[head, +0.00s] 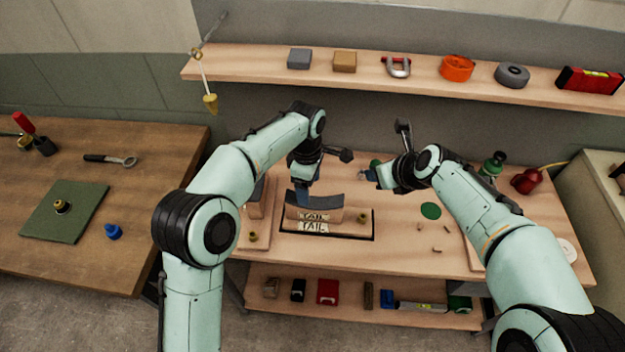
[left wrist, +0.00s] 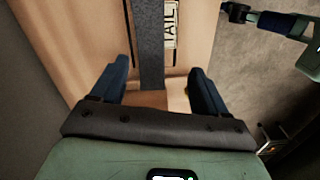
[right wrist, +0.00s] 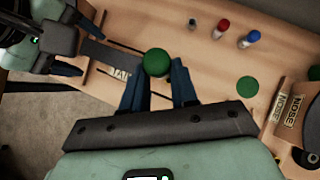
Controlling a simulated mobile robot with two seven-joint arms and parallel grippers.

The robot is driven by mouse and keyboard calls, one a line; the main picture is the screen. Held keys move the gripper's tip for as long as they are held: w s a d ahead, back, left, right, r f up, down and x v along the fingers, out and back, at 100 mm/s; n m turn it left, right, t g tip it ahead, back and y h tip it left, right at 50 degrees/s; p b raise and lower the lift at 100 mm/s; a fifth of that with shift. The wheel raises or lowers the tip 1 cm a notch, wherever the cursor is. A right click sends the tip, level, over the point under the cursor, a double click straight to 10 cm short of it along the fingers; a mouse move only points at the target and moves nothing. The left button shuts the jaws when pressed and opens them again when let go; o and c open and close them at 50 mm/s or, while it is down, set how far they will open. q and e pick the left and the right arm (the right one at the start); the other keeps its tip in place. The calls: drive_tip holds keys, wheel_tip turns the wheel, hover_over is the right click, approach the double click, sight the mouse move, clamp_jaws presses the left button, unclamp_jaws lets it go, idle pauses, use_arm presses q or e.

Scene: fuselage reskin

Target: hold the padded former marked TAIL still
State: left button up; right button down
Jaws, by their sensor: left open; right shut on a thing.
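The padded former marked TAIL (head: 314,226) stands on the workbench at a dark rectangular outline, with a grey curved strip (head: 328,202) over its top. My left gripper (head: 303,192) is at the strip's left part. In the left wrist view my open left gripper (left wrist: 158,72) has the grey strip (left wrist: 151,45) between its fingers, with gaps on both sides; the TAIL label (left wrist: 170,25) shows ahead. My right gripper (head: 366,177) is right of the former, shut on a green round-topped thing (right wrist: 157,62). In the right wrist view the TAIL former (right wrist: 120,73) lies beyond it.
A flat green disc (head: 430,210) and small bits lie right of the former. A green bottle (head: 492,165) stands at the back right. Parts marked NOSE (right wrist: 292,108) show in the right wrist view. A loaded shelf (head: 430,80) runs above the bench.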

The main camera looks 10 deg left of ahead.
sight(313, 202)
use_arm(q)
drive_tip(key=shift+w+d+f+n, duration=0.1)
drive_tip(key=shift+w+d+n, duration=0.2)
drive_tip(key=shift+w+n, duration=0.45)
drive_tip(key=shift+f+n, duration=0.35)
drive_tip(key=shift+n, duration=0.1)
wheel_tip(313, 202, down, 11)
drive_tip(key=shift+f, duration=0.2)
clamp_jaws()
